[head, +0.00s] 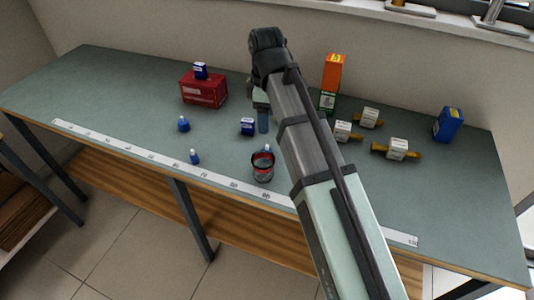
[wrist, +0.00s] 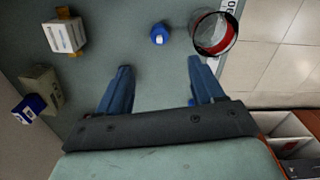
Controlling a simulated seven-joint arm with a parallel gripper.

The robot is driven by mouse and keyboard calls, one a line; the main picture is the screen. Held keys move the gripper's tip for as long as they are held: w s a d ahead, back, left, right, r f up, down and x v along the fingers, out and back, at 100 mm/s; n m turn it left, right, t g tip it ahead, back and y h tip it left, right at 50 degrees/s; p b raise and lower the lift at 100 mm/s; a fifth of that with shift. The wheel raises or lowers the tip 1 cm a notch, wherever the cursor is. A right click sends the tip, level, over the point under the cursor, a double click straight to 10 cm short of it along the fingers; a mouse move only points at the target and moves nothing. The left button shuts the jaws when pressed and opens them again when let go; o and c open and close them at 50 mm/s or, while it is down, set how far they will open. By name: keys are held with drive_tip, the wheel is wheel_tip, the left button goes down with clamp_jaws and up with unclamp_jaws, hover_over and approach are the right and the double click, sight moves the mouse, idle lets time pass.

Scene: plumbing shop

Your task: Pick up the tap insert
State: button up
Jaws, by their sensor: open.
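No thing in view is clearly recognisable as the tap insert. Small blue pieces that could be it are at the left (head: 183,125), near the ruler (head: 194,158), and behind the glass jar (head: 267,148). One blue piece (wrist: 159,34) also shows in the wrist view, ahead of the fingers and apart from them. Brass fittings with white bodies (head: 397,150) lie to the right. My gripper (head: 263,120) is over the middle of the bench. Its blue fingers (wrist: 157,85) are spread in the wrist view, with only bare bench visible between them. The arm hides part of the bench.
The clear jar with red inside (head: 262,168) stands near the white ruler strip (head: 150,162). The bench (head: 95,90) is clear at far left.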

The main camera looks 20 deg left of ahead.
sight(267, 146)
drive_tip(key=shift+d+f, duration=0.1)
drive_tip(key=shift+f, duration=6.75)
drive_tip(key=c, duration=1.1)
